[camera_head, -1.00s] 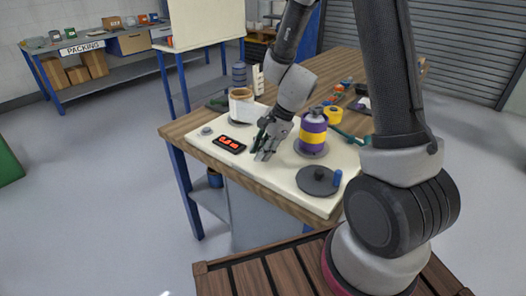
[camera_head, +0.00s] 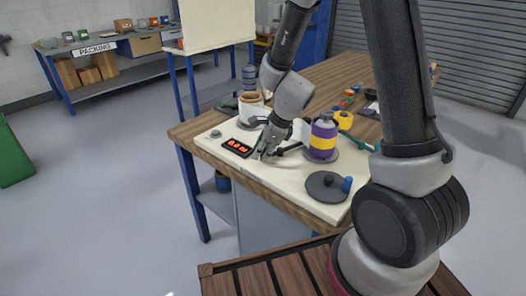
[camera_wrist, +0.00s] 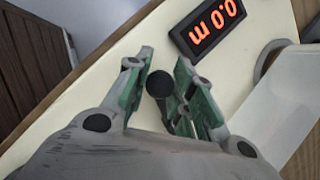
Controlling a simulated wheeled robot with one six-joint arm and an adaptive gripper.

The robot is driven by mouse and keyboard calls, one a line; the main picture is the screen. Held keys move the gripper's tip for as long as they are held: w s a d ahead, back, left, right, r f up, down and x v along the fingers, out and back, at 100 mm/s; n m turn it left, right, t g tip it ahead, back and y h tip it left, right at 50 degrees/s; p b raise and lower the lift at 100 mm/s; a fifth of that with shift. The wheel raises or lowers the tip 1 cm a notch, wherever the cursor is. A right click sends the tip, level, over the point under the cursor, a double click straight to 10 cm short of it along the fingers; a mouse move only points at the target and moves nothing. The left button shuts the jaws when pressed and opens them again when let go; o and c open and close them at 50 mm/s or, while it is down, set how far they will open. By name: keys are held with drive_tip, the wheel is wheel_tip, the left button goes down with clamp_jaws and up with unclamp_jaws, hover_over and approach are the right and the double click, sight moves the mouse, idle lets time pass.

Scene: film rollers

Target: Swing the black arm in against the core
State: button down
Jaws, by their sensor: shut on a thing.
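My gripper (camera_head: 266,150) is low over the cream board, between the two rollers. In the wrist view its green-padded fingers (camera_wrist: 160,92) are closed around a round black knob (camera_wrist: 159,84), seen from above. The knob appears to belong to the black arm (camera_head: 291,149), a thin dark piece showing beside the fingers in the head view; most of it is hidden. The core (camera_head: 251,107), a pale cylinder with a brown top, stands at the back left, partly behind my gripper. A purple and yellow roll (camera_head: 322,138) stands upright to the right.
A display (camera_head: 238,147) with red digits lies left of my gripper; the wrist view shows 0.0 m. A dark disc (camera_head: 325,186) with a blue peg (camera_head: 347,184) is at front right. A grey knob (camera_head: 215,134) sits at the left. The board's front edge is clear.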

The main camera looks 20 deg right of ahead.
idle(0.3)
drive_tip(key=c, duration=1.2)
unclamp_jaws()
drive_tip(key=shift+w, duration=0.1)
drive_tip(key=v, duration=1.2)
